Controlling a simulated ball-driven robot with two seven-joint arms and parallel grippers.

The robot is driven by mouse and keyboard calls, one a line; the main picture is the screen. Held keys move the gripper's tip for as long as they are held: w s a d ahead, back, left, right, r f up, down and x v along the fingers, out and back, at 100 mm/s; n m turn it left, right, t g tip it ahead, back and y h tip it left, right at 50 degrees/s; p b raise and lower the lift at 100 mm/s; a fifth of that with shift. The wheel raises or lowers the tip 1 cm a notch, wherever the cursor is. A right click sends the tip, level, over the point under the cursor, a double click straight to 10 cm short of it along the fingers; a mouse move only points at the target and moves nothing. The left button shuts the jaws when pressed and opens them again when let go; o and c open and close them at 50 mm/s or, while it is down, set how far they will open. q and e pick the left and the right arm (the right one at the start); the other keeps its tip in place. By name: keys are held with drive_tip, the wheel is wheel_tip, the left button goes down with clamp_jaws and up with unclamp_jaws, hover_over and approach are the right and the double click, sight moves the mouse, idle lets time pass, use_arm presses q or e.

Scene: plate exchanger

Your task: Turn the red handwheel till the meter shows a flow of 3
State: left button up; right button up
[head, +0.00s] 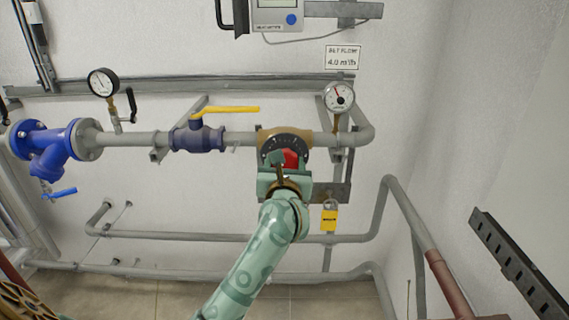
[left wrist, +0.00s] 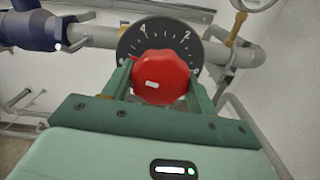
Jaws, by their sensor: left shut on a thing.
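The red handwheel (left wrist: 162,78) sits in front of a dark round dial (left wrist: 130,42) marked with numbers, of which 4 and 2 can be read. In the head view only a bit of the red handwheel (head: 291,158) shows behind my gripper. My left gripper (head: 283,168) is shut on the handwheel, with one green finger on each side of it in the left wrist view (left wrist: 160,92). The meter (head: 276,14) is a grey box with a blue button at the top of the head view; its display is cut off, so no flow reading shows. My right gripper is not in view.
A sign (head: 342,57) reads 4.0 m³/h. A round gauge (head: 339,96) stands right of the handwheel, another gauge (head: 103,82) at the left. A yellow lever (head: 226,110) is close left. A yellow tag (head: 329,219) hangs below right.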

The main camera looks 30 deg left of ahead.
use_arm(q)
drive_tip(key=m+p, duration=0.2)
drive_tip(key=p, duration=0.1)
drive_tip(key=m+p, duration=0.2)
drive_tip(key=shift+r+m+p, duration=0.2)
drive_tip(key=shift+m+p, duration=0.1)
drive_tip(key=shift+p, duration=0.1)
drive_tip(key=shift+f+m+p, duration=0.2)
drive_tip(key=shift+m+p, duration=1.2)
drive_tip(key=shift+p, duration=0.2)
drive_tip(key=o, duration=1)
drive_tip(key=shift+s+d, duration=0.1)
drive_tip(key=b+v, duration=0.2)
drive_tip(key=v, duration=1.4)
drive_tip(key=shift+d+f+b, duration=0.1)
drive_tip(key=shift+b, duration=0.2)
